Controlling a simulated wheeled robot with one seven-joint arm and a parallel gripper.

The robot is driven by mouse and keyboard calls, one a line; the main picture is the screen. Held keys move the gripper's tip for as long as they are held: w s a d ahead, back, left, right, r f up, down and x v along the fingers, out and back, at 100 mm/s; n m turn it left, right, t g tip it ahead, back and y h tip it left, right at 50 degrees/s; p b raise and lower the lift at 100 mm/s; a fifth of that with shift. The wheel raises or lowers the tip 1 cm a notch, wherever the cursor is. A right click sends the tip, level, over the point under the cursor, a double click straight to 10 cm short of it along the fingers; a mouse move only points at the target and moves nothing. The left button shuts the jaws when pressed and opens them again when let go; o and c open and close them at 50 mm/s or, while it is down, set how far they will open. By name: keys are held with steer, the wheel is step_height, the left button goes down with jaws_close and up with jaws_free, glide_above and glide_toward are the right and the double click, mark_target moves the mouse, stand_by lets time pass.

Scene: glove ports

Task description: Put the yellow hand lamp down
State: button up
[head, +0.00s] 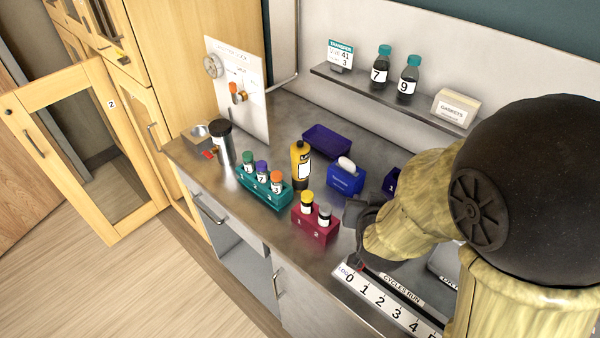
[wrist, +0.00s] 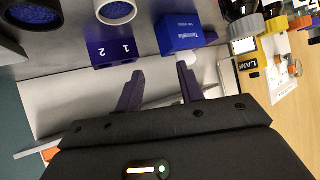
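The yellow hand lamp (head: 299,172) stands upright on the grey counter behind the small racks. In the wrist view a yellow and black part lettered LAMP (wrist: 248,65) shows at the upper right, beside a white panel, partly behind vial caps. My gripper (wrist: 158,76) is open, with its two dark fingers apart and nothing between them. In the head view my gripper (head: 359,217) is over the counter to the right of the red rack, apart from the lamp, partly hidden by my arm.
The red rack (head: 315,231) holds two vials in front of the lamp; a teal rack (head: 262,190) holds three. A blue box (head: 345,180), purple tray (head: 326,141) and purple rack (wrist: 112,54) are close by. A shelf (head: 387,99) runs along the back wall. A cabinet door (head: 88,150) hangs open.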

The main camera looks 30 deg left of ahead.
steer(key=s+a+t, duration=0.1)
steer(key=a, duration=0.1)
steer(key=a+n+t+y+b, duration=0.1)
steer(key=a, duration=0.1)
steer(key=s+a+t+y, duration=0.1)
steer(key=a, duration=0.2)
steer(key=shift+s+a+r+b, duration=0.1)
steer(key=shift+s+r+b, duration=0.2)
steer(key=shift+s+b, duration=0.05)
steer(key=s+a+r+n+t+y+b, duration=0.1)
steer(key=s+a+r+t+y, duration=0.1)
steer(key=s+a+r, duration=0.1)
steer(key=shift+s+a+n+y, duration=0.4)
steer(key=shift+s+a, duration=0.5)
steer(key=shift+a, duration=0.15)
steer(key=p, duration=0.3)
glide_toward(300, 146)
steer(key=x, duration=0.5)
steer(key=shift+w+a, duration=0.15)
steer(key=shift+w, duration=0.2)
steer(key=shift+p+x, duration=1.1)
steer(key=shift+x, duration=1.55)
steer(key=shift+s, duration=0.1)
